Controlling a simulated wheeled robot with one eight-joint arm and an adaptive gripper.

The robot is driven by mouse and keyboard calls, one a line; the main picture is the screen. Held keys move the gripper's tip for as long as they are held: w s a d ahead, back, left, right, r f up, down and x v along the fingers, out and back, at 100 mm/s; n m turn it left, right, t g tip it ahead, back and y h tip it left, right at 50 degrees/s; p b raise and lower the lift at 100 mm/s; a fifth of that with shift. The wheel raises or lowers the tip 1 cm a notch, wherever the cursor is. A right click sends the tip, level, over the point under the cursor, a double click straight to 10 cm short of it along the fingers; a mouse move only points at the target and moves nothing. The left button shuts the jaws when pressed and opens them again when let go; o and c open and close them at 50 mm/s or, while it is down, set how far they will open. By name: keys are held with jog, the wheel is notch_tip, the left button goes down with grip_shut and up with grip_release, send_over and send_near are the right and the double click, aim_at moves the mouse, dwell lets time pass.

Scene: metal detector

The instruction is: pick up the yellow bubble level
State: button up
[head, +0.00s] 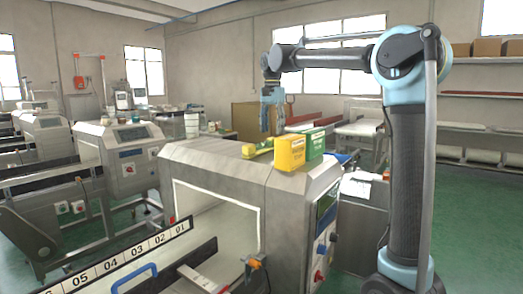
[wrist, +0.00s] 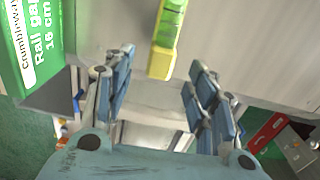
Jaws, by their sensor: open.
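The yellow bubble level (head: 258,151) lies on the flat top of the grey metal detector housing in the head view, left of a yellow box. In the wrist view the level (wrist: 166,38) is a yellow bar with a green-tinted section, at the top centre and cut off by the frame edge. My gripper (head: 272,118) hangs pointing down over the housing, above and behind the level. In the wrist view my gripper (wrist: 160,76) has its fingers wide apart with nothing between them; the level lies just beyond the fingertips.
A yellow box (head: 290,153) and a green box (head: 313,142) stand close to the right of the level. The green box (wrist: 28,45) fills the upper left in the wrist view. The grey metal housing (head: 222,157) has bare top left of the level.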

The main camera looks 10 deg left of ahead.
aim_at(271, 138)
jog(key=shift+s+a+f, duration=0.1)
jog(key=shift+a+f, duration=0.05)
jog(key=shift+f, duration=2.95)
grip_shut()
